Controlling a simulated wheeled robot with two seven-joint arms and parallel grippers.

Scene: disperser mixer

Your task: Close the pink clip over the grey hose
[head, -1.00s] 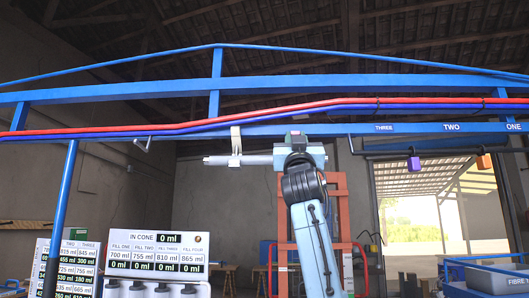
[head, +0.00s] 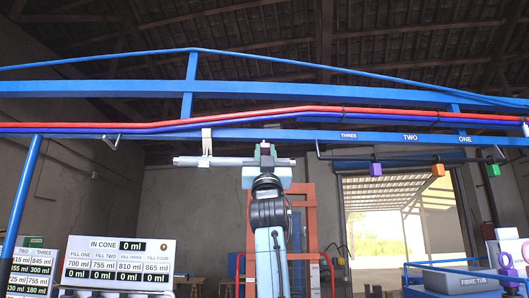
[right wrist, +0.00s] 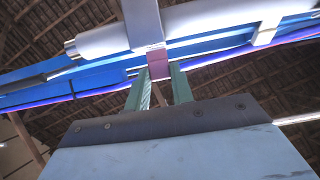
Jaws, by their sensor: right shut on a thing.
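The grey hose (head: 226,161) runs level just under the blue beam in the head view; in the right wrist view the pale tube (right wrist: 200,24) crosses the top. The pink clip (right wrist: 158,69) is a small pink block with a white label at its top, just below the tube. My right gripper (right wrist: 161,84) reaches up from below, its green fingers shut on the clip. In the head view my right gripper (head: 266,158) is at the hose's right part. I cannot tell whether the clip is fully around the hose. My left gripper is not in view.
A white bracket (head: 207,142) holds the hose left of my right gripper. The blue beam (head: 330,136) with red and blue lines runs above. Purple (head: 376,169), orange (head: 438,170) and green (head: 493,170) blocks hang at right. A display board (head: 118,262) stands lower left.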

